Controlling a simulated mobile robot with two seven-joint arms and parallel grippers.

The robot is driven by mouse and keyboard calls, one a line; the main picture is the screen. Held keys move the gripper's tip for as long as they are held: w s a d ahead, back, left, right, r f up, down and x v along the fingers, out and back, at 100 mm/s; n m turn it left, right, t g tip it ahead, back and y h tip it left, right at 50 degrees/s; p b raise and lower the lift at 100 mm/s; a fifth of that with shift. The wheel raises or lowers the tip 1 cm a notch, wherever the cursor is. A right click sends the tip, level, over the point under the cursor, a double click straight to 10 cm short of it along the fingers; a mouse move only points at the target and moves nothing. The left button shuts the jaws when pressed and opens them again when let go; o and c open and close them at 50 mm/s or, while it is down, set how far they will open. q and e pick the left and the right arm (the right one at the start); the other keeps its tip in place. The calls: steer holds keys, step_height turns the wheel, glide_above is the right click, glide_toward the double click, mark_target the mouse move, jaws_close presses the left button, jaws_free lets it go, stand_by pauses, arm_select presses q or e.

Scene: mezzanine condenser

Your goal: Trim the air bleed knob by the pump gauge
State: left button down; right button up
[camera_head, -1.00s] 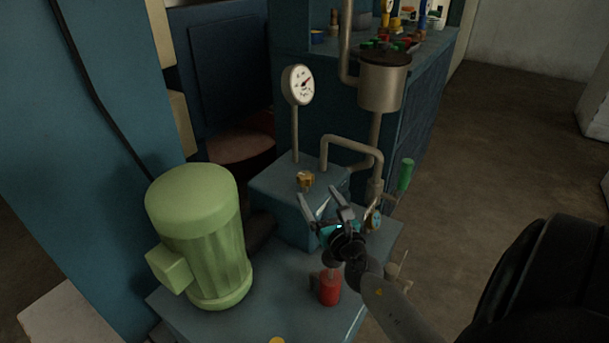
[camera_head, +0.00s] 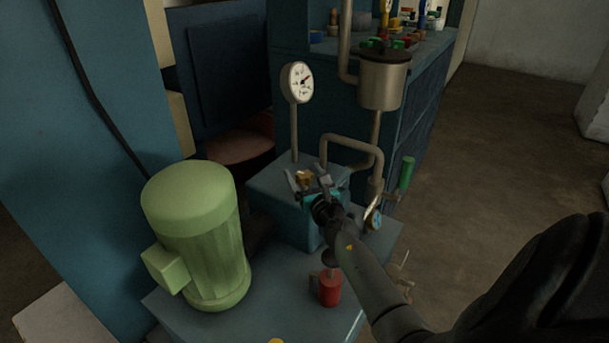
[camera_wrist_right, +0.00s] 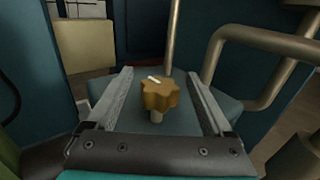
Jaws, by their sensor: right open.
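The air bleed knob (camera_head: 304,177) is a small brass, lobed knob on top of the blue pump block. The right wrist view shows the knob (camera_wrist_right: 158,94) on a short stem, with a white mark on its top. My right gripper (camera_head: 306,177) is open, its fingers on either side of the knob. In the wrist view, gaps show between the knob and both fingers (camera_wrist_right: 160,98). The pump gauge (camera_head: 298,83) is a round white dial on a post behind the knob. My left gripper is not in view.
A green motor (camera_head: 195,235) stands left of the pump block (camera_head: 275,198). A bent grey pipe (camera_head: 350,145) rises right of the knob. A green-handled lever (camera_head: 406,173) and a red cylinder (camera_head: 330,288) are nearby. A metal pot (camera_head: 382,82) stands behind.

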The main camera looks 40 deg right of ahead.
steer(key=shift+c, duration=0.3)
jaws_close()
stand_by(0.4)
